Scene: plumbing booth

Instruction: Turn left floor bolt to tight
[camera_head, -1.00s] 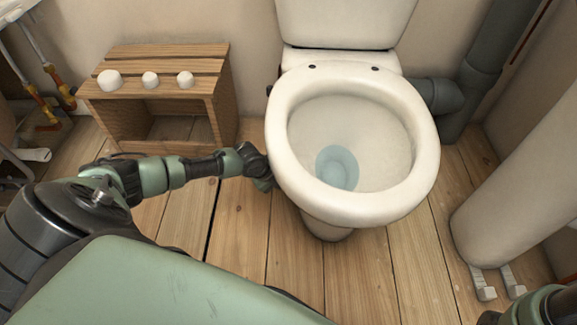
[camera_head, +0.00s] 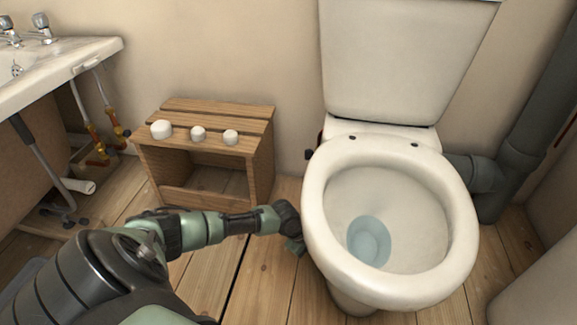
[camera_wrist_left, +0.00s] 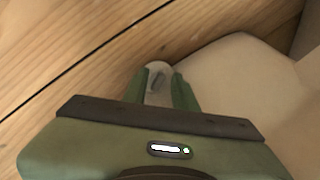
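The white toilet (camera_head: 465,235) stands right of centre in the head view. In the left wrist view its pale base (camera_wrist_left: 230,85) fills the right side, with a rounded floor lug at its edge. A small dark bolt (camera_wrist_left: 157,82) shows on this lug. My left gripper (camera_wrist_left: 159,78) points down at the lug, its two green fingers apart on either side of it. Contact with the bolt cannot be told. In the head view the left gripper (camera_head: 294,245) is low beside the bowl's left side, and the bolt is hidden. My right gripper is out of view.
A wooden crate shelf (camera_head: 262,165) with three white knobs (camera_head: 198,133) on top stands behind my left arm. A sink (camera_head: 60,72) with pipes is at the far left. Grey waste pipes (camera_head: 525,135) run behind the toilet.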

